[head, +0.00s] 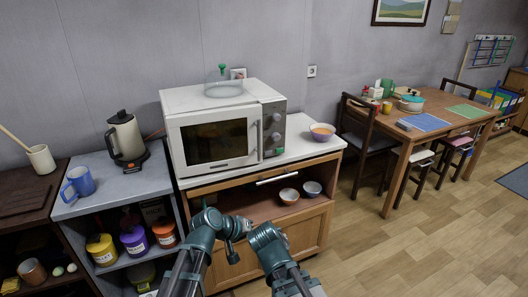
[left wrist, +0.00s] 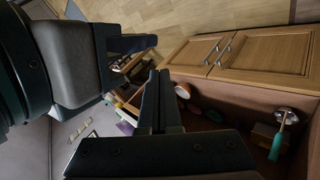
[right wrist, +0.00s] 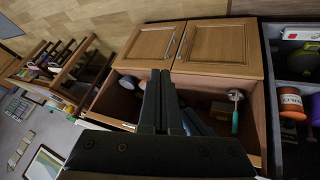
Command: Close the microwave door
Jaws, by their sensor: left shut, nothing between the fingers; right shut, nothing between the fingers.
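The white microwave (head: 180,140) stands on the cabinet counter, with a dark-windowed door (head: 213,142) on its front. The door is nearly flush, and its handle edge seems to sit slightly forward of the grey control panel (head: 274,132). I cannot tell for sure whether it is latched. The vertical handle (head: 260,140) is at the door's right edge. My left gripper (left wrist: 160,76) and right gripper (right wrist: 160,76) are both shut and empty. In the head view both arms are low in front of the cabinet, below and apart from the microwave; the fingertips are hard to make out there.
A glass cover (head: 223,88) sits on the microwave. A bowl (head: 322,131) stands on the counter to its right. The cabinet's open shelf holds two bowls (head: 289,196). A kettle (head: 126,138) and blue mug (head: 79,182) stand at left.

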